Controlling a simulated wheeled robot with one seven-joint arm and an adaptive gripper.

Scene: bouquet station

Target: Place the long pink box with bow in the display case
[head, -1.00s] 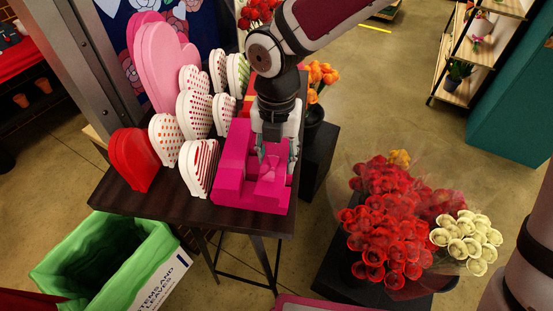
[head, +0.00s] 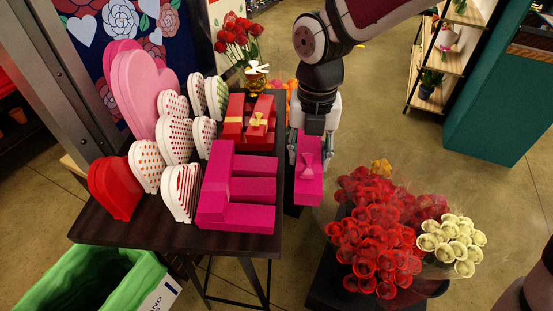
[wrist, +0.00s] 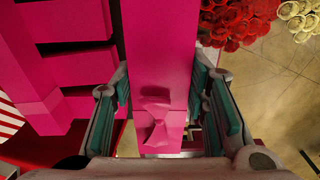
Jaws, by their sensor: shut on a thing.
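The long pink box with a bow (head: 308,177) hangs in my gripper (head: 311,150), just right of the dark table. In the wrist view the pink box (wrist: 158,60) runs up between the green-padded fingers of my gripper (wrist: 163,100), with its pink bow near the bottom. The fingers are shut on its sides. The box is apart from the other pink boxes on the table. I see no display case that I can make out in these views.
Other long pink boxes (head: 238,190) lie on the dark table (head: 150,235), beside several heart-shaped boxes (head: 175,140) and red gift boxes (head: 248,118). Red roses (head: 375,235) and cream roses (head: 450,243) stand at the lower right. Open floor and wooden shelves (head: 440,60) lie beyond.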

